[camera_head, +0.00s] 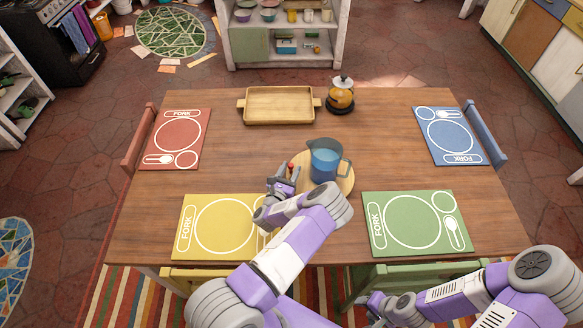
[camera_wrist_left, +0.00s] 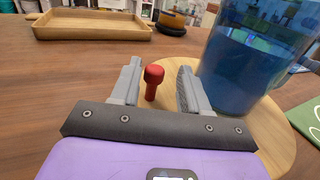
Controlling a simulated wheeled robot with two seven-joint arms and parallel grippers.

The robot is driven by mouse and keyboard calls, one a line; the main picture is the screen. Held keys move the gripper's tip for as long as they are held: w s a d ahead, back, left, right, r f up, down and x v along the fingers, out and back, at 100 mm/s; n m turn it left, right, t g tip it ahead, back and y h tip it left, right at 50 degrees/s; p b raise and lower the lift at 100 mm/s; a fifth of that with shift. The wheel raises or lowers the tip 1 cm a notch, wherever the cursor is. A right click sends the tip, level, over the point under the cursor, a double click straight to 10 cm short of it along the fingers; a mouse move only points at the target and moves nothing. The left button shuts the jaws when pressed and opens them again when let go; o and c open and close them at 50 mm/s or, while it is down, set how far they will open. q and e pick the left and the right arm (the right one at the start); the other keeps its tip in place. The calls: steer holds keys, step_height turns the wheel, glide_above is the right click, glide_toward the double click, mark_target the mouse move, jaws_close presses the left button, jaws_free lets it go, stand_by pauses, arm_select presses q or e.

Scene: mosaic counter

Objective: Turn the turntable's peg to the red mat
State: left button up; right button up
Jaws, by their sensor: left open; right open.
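The round wooden turntable (camera_head: 343,183) sits in the middle of the table and also shows in the left wrist view (camera_wrist_left: 277,125). Its red peg (camera_wrist_left: 153,82) stands upright near the turntable's left edge. A blue pitcher (camera_head: 325,160) stands on the turntable and fills the right of the left wrist view (camera_wrist_left: 245,60). My left gripper (camera_head: 287,172) is open, with the peg between its two fingers and gaps on both sides. The red mat (camera_head: 190,128) lies at the table's far left.
A wooden tray (camera_head: 278,119) and an amber glass pot (camera_head: 341,98) stand at the back. A yellow mat (camera_head: 191,251) lies front left, a green mat (camera_head: 380,247) front right, a blue mat (camera_head: 424,150) at right. Bare wood lies between the red mat and turntable.

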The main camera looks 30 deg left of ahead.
arm_select(q)
steer(key=shift+s+d+p, duration=0.2)
steer(key=shift+s+d, duration=0.05)
steer(key=shift+s, duration=1.35)
steer(key=shift+s+d+p, duration=0.2)
steer(key=shift+s, duration=1.35)
